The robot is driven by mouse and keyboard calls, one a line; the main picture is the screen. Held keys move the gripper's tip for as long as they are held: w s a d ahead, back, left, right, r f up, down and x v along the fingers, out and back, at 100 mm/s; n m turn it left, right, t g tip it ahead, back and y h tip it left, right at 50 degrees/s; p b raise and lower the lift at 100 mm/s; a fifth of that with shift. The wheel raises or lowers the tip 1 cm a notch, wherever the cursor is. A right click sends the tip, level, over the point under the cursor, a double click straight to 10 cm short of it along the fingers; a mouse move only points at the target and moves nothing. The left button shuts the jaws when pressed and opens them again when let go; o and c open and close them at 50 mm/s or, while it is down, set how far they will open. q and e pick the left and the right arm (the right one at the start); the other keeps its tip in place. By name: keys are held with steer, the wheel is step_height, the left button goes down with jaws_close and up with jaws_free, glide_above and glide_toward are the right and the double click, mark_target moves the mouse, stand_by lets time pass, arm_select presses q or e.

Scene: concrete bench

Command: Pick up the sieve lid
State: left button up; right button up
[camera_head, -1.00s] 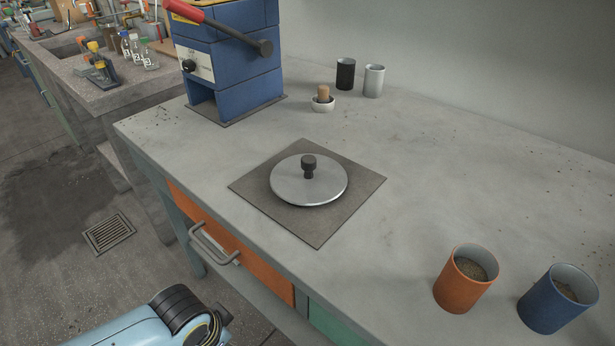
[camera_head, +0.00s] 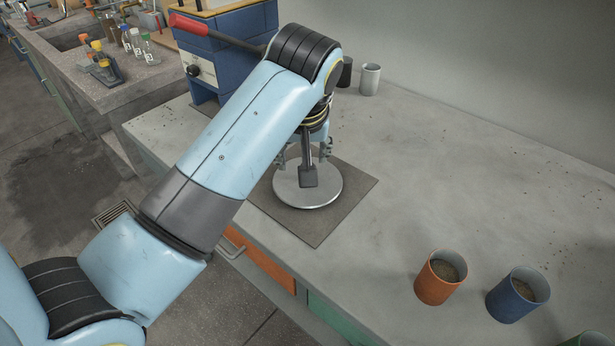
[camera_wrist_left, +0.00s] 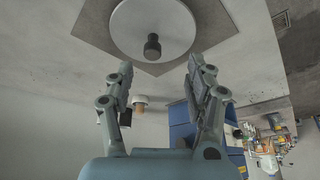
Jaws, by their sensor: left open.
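The sieve lid (camera_head: 322,196) is a flat, light-grey metal disc lying on a square dark mat (camera_head: 312,228) on the bench. It also shows at the top of the left wrist view (camera_wrist_left: 172,18), with its upright black knob (camera_wrist_left: 152,47). My right gripper is in neither view.
An orange cup (camera_head: 434,282) and a blue cup (camera_head: 511,299) stand at the front right. A grey cup (camera_head: 370,80) stands at the back. A blue machine with a red-handled lever (camera_head: 205,28) stands behind my left arm.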

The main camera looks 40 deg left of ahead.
mark_target(286, 186)
arm_select(q)
steer(key=shift+n, duration=0.4)
steer(key=w+f, duration=0.1)
steer(key=f, duration=0.1)
steer(key=w+a+f, duration=0.1)
steer(key=w+f, duration=0.1)
steer(key=x, duration=0.6)
steer(key=shift+w+a+r+b, duration=0.2)
steer(key=shift+w+b, duration=0.1)
steer(key=shift+c, duration=0.2)
jaws_close()
